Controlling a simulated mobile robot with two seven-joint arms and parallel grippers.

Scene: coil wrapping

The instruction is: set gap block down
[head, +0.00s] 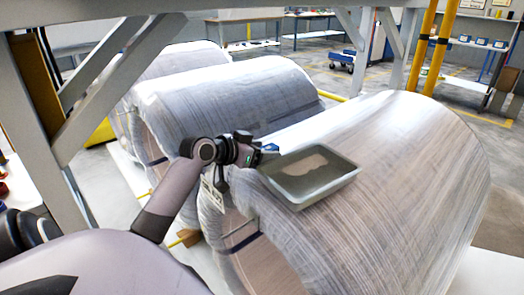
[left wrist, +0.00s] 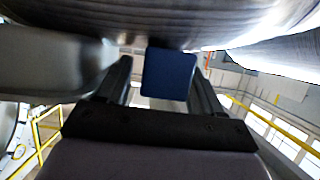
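The gap block is a small dark blue block (left wrist: 168,73) between the fingers of my left gripper (left wrist: 163,85) in the left wrist view. A gap shows between the block and at least the left-hand finger, so the gripper looks open around it. The block's upper edge in that view meets a coil's curved surface. In the head view, my left gripper (head: 264,151) is above the dip between two wrapped coils, and a bit of blue (head: 271,147) shows at its tip. The block is mostly hidden there. My right gripper is not in view.
A grey tray (head: 345,181) with a pale patch inside sits on the near coil (head: 400,180), just right of my left gripper. More wrapped coils (head: 220,100) lie behind. Grey frame beams (head: 100,90) stand at the left. Yellow posts (head: 433,50) stand at the back right.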

